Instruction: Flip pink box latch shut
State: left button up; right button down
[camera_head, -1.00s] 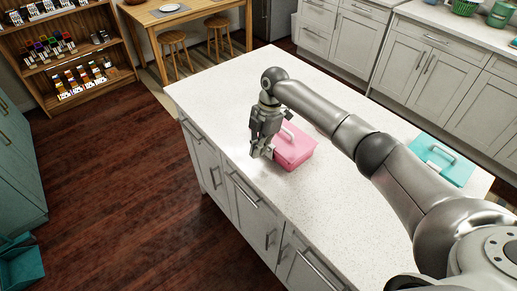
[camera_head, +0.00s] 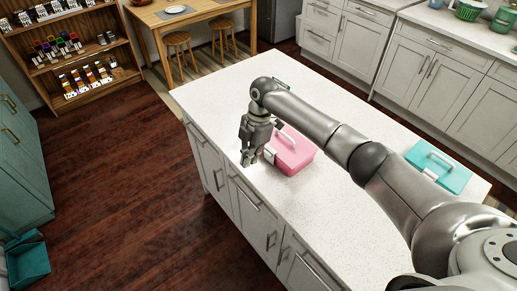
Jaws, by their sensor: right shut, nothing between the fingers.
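The pink box (camera_head: 293,155) sits on the white island counter with its lid down and a light handle (camera_head: 288,139) on top. A pale latch (camera_head: 270,154) shows on its left side; whether it is fastened is too small to tell. My right gripper (camera_head: 247,161) points down just left of the box, beside the latch, with its fingers together and nothing held. I cannot tell whether it touches the latch. My right arm passes over the counter behind the box and hides part of that area. My left gripper is not in view.
A teal box (camera_head: 440,168) with a light handle stands at the right end of the island counter (camera_head: 330,210). The counter's left edge runs close to my right gripper. The counter in front of the pink box is clear.

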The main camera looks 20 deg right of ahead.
jog(key=d+b+v, duration=0.1)
jog(key=b+v, duration=0.1)
jog(key=v, duration=0.7)
jog(key=shift+w+d+r+b, duration=0.2)
jog(key=shift+w+d+b, duration=0.05)
jog(key=shift+b, duration=0.15)
jog(key=shift+w, duration=0.1)
jog(key=shift+f, duration=0.1)
